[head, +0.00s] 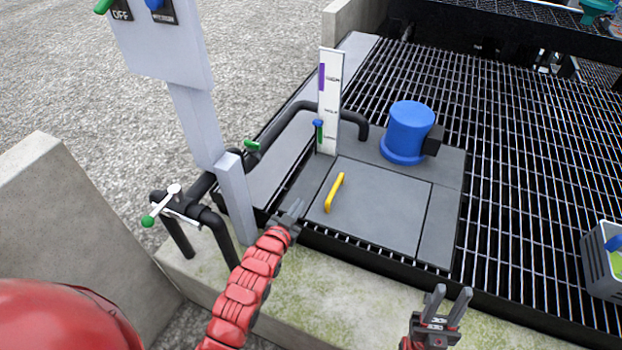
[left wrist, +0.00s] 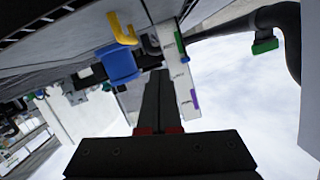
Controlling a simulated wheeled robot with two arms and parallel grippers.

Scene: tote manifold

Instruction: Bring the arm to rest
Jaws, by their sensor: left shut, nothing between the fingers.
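My left arm, red and segmented, comes in from the lower left in the head view. Its gripper (head: 296,209) is shut and empty, at the near left corner of the grey hatch plate (head: 390,205) with a yellow handle (head: 335,192). In the left wrist view the shut fingers (left wrist: 158,80) point toward the blue motor (left wrist: 120,65) and the white gauge board (left wrist: 186,90). My right gripper (head: 449,296) is at the bottom right of the head view, with its two fingers apart and nothing between them, over the concrete ledge.
A grey post (head: 235,200) with a switch panel (head: 165,40) stands left of my left gripper. Black pipes with a green-tipped valve lever (head: 160,206) are further left. Metal grating (head: 530,150) spreads to the right, with a grey tote (head: 600,275) at the right edge.

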